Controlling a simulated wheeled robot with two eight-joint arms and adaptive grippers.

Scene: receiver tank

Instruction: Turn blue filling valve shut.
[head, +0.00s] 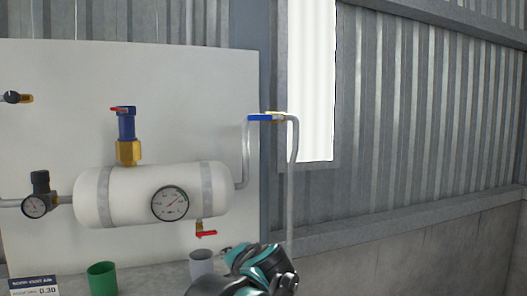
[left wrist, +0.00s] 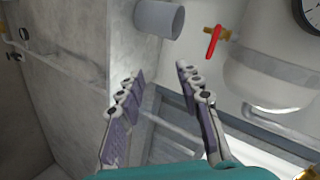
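The blue filling valve handle (head: 260,118) lies flat at the top of the pipe loop right of the white tank (head: 130,200). It looks roughly in line with the short horizontal run, beside a brass body (head: 277,115). My left gripper (left wrist: 160,75) is open and empty in the left wrist view, its two fingers spread. No gripper touches the blue handle. A teal and black part of my arm (head: 258,272) shows at the bottom of the head view, below the valve. My right gripper cannot be made out.
A grey cup (head: 201,263) and a red drain valve (head: 206,234) are near the arm; both show in the left wrist view, as cup (left wrist: 158,19) and red handle (left wrist: 213,42). A green cup (head: 102,278) stands left. The space right of the pipe is clear up to the wall.

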